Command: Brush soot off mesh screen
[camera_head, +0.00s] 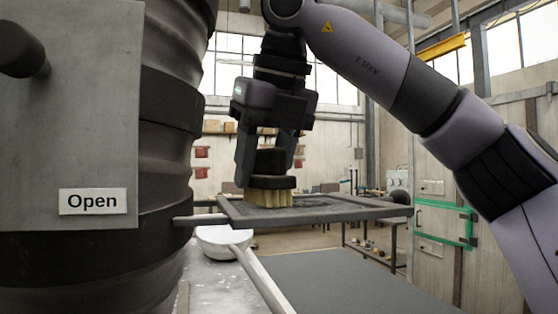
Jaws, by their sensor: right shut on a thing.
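My right gripper (266,165) comes down from above and is shut on a dark brush (270,183) with pale bristles. The bristles (268,197) point down and meet the top of the mesh screen (345,209). My left gripper is not in view.
A large dark ribbed cylinder (165,150) and a grey panel with an "Open" sign (93,201) fill the left. Below the screen are a white bowl (222,240) and a pale bar (262,280). A grey surface (350,285) at the bottom is clear.

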